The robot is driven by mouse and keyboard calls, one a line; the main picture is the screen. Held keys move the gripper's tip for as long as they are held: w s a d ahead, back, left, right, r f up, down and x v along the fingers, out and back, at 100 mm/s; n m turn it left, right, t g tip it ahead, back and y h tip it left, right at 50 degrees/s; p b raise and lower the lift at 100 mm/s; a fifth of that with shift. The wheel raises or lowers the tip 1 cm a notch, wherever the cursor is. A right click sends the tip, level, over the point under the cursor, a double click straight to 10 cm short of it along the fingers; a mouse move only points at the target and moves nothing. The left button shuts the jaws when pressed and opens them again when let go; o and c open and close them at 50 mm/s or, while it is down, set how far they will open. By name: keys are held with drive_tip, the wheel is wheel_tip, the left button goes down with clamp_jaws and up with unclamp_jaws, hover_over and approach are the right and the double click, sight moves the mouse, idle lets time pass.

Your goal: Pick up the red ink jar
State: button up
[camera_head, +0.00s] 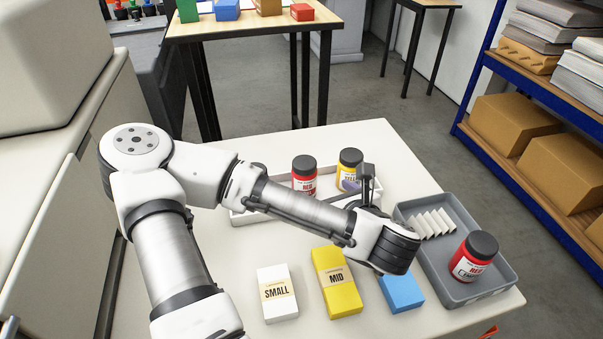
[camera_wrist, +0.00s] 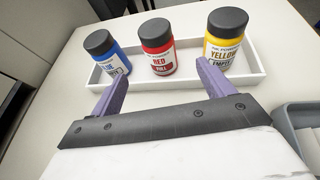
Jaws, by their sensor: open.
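A red ink jar (camera_head: 304,176) with a black lid stands upright in the white tray (camera_wrist: 251,84). In the wrist view this jar (camera_wrist: 158,62) carries a label that reads RED and FULL. My gripper (camera_wrist: 158,82) is open and empty, its purple fingers pointing toward the red jar, one low on each side in the picture, with the jar beyond the tips. In the head view my gripper (camera_head: 352,185) is partly hidden by my wrist. A second red jar (camera_head: 474,258), with a label that seems to read EMPTY, stands in the grey tray (camera_head: 497,297).
A blue jar (camera_wrist: 113,62) and a yellow jar (camera_wrist: 223,52) marked EMPTY flank the red one in the white tray. White SMALL (camera_head: 278,293), yellow MID (camera_head: 336,283) and blue boxes (camera_head: 402,292) stand at the table's front. White pieces (camera_head: 433,223) lie in the grey tray.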

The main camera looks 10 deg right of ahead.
sight(310, 179)
drive_tip(key=b+x, duration=0.2)
drive_tip(key=x, duration=0.2)
drive_tip(key=shift+w+f, duration=0.2)
drive_tip(key=shift+f, duration=0.1)
drive_tip(key=b+x, duration=0.2)
drive_tip(key=shift+w+a+b, duration=0.1)
drive_tip(key=shift+w+b, duration=0.1)
drive_tip(key=shift+b, duration=0.2)
drive_tip(key=shift+w+a, duration=0.15)
drive_tip(key=shift+w, duration=0.4)
drive_tip(key=shift+p+x, duration=0.45)
drive_tip(key=shift+x, duration=1.95)
drive_tip(key=c, duration=1.3)
drive_tip(key=shift+r, duration=0.15)
